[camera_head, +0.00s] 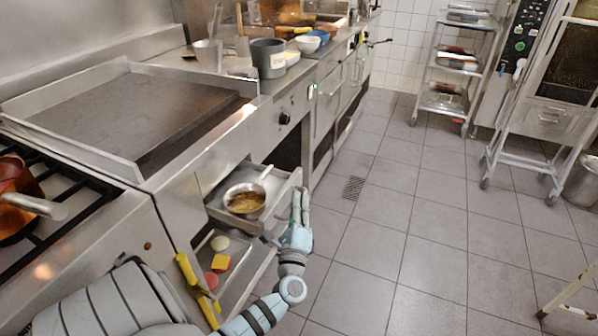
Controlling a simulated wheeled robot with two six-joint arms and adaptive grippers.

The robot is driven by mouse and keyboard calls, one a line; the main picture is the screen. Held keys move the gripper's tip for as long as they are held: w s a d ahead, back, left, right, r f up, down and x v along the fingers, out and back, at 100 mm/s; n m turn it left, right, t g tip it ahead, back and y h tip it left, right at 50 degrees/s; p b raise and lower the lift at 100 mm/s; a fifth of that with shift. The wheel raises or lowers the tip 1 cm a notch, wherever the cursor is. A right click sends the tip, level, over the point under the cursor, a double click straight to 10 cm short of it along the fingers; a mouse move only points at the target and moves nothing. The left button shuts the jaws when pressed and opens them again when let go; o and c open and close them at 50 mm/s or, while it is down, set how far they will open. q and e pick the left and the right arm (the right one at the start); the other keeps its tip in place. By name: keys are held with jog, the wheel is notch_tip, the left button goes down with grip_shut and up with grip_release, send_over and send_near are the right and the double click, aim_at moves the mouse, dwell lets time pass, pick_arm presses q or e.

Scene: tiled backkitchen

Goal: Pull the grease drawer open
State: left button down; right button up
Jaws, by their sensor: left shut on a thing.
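The grease drawer (219,211) is under the griddle (130,105) and stands partly out of the counter front. A small metal pan (245,200) with yellowish-brown contents sits in it, its handle pointing to the back right. My left gripper (300,208) is at the drawer's front right edge, fingers pointing up the picture, shut on the drawer's front or handle. The fingers hide the exact grip. My right gripper is not in view.
A copper pot (18,190) is on the stove. A wheeled rack (450,65) stands far right. The tiled floor (400,220) is mostly clear.

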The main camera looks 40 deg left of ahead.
pick_arm(q)
jog(key=c, duration=1.7)
grip_release()
jog(key=v, duration=1.2)
jog(key=shift+s+a, duration=0.1)
